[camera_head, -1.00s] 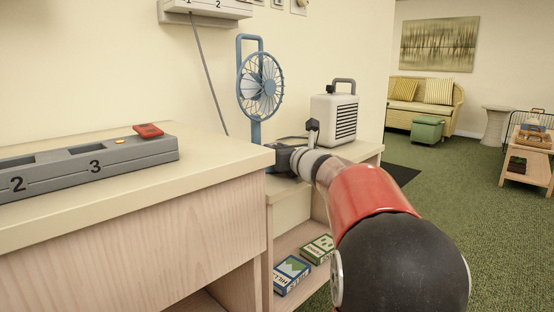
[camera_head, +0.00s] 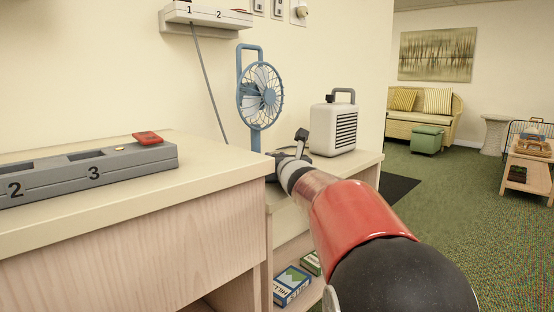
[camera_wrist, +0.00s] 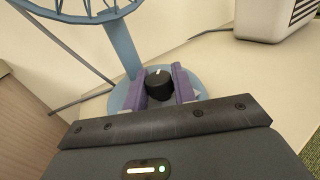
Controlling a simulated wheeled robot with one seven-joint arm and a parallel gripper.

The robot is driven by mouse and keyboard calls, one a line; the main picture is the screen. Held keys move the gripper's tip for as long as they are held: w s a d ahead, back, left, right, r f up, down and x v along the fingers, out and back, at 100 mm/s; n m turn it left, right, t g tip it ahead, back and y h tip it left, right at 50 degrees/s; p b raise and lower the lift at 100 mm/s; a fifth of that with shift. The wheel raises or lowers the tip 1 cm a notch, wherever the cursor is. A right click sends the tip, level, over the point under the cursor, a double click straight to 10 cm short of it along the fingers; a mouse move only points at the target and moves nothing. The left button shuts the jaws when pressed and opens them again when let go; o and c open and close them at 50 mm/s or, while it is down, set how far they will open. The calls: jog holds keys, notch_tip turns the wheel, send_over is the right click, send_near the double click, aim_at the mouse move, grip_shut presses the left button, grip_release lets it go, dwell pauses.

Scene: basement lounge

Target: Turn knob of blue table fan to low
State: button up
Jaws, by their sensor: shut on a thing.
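The blue table fan (camera_head: 260,96) stands upright on the lower light-wood shelf top, against the wall. Its blue post and round base (camera_wrist: 120,97) show in the wrist view. The black knob (camera_wrist: 160,84) with a white mark on its top sits on the base. My gripper (camera_wrist: 164,85) has its two purple fingers on either side of the knob, shut on it. In the head view my gripper is mostly hidden behind my arm, low by the fan's base. I see no setting labels around the knob.
A white heater (camera_head: 333,128) stands right of the fan; it also shows in the wrist view (camera_wrist: 272,18). Boxes (camera_head: 291,285) lie on the shelf below.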

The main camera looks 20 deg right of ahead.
jog(key=o, duration=1)
jog(key=shift+c, duration=0.2)
jog(key=shift+s, duration=0.1)
jog(key=s, duration=0.5)
jog(key=s+a, duration=0.1)
jog(key=s, duration=0.1)
jog(key=shift+s+a, duration=0.1)
jog(key=shift+s, duration=0.2)
